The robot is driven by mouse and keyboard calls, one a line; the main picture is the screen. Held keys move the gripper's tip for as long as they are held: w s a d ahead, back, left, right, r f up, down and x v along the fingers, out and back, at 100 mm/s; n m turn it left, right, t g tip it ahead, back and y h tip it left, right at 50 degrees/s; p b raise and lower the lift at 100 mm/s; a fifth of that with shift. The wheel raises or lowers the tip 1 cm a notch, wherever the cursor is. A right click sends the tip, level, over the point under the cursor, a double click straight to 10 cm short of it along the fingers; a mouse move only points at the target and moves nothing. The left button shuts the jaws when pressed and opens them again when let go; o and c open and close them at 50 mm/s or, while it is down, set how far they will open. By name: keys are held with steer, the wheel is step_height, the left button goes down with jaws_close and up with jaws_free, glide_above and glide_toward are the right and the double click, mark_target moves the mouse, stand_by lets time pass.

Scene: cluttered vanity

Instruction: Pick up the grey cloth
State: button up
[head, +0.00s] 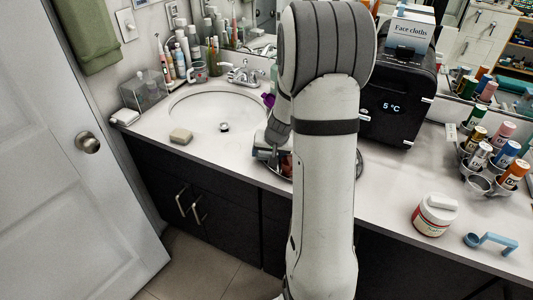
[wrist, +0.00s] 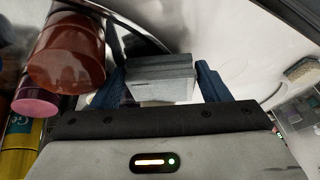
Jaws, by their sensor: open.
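In the wrist view the grey cloth (wrist: 160,82) looks like a small folded block with a paler lower edge. It lies between the two blue fingers of my gripper (wrist: 161,76), which are open on either side of it. A gap shows between the cloth and the right finger; the left finger is very close to it, and I cannot tell if they touch. In the head view my arm hides most of this spot, and the cloth cannot be made out for sure.
A red-brown container (wrist: 68,50) stands close left of my gripper. A round shiny tray (head: 361,164) shows behind my arm.

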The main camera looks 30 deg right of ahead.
mark_target(268, 153)
steer(key=c, duration=0.7)
step_height(268, 153, up, 10)
steer(key=shift+r+p, duration=0.1)
steer(key=shift+p, duration=0.55)
